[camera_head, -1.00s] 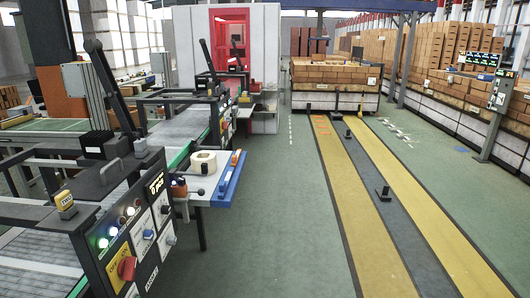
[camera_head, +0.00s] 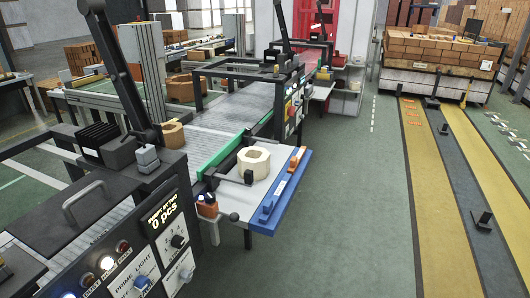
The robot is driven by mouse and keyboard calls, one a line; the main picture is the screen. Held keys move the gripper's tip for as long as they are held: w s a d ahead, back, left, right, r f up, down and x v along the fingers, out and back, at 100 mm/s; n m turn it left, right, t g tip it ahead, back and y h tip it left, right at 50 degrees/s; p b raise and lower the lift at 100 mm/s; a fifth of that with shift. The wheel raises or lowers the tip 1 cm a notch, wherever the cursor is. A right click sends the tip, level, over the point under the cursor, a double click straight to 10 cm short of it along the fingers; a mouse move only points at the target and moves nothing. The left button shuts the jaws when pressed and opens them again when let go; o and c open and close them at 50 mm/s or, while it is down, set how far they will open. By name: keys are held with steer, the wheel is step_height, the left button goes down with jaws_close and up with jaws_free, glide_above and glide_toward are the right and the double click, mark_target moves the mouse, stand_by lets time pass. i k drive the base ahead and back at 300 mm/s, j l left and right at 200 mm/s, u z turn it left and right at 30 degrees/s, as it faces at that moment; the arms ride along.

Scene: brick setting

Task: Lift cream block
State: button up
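The cream block (camera_head: 261,170) is a pale, many-sided piece with a brown hollow in its top. It sits upright on a small white side table (camera_head: 233,197) that juts out from the conveyor line, near the middle of the view. A small black knob-like part stands close in front of it and covers a little of its lower side. My gripper is not in view, so its distance from the block does not show.
A blue rail (camera_head: 284,190) with orange and blue small items edges the table. An orange-and-black item (camera_head: 207,205) sits at its left corner. A control panel (camera_head: 165,240) stands in the left foreground. Green floor (camera_head: 345,220) to the right is clear.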

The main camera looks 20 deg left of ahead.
mark_target(254, 163)
steer(key=i+u, duration=0.2)
steer(key=i, duration=0.3)
steer(key=i+l+u, duration=0.25)
steer(key=i, duration=0.2)
steer(key=i+l+u, duration=0.2)
steer(key=i, duration=0.25)
steer(key=i+l+u, duration=0.15)
steer(key=u, duration=0.25)
steer(key=i+l+u, duration=0.25)
steer(key=u, duration=0.15)
steer(key=i+l+u, duration=0.4)
steer(key=l+u, duration=0.25)
steer(key=u, duration=0.15)
steer(key=i+l+u, duration=0.15)
steer(key=i+u, duration=0.15)
steer(key=u, duration=0.15)
steer(key=i+l+u, duration=0.25)
steer(key=u, duration=0.15)
steer(key=i+l+u, duration=0.25)
steer(key=u, duration=0.2)
steer(key=l, duration=0.1)
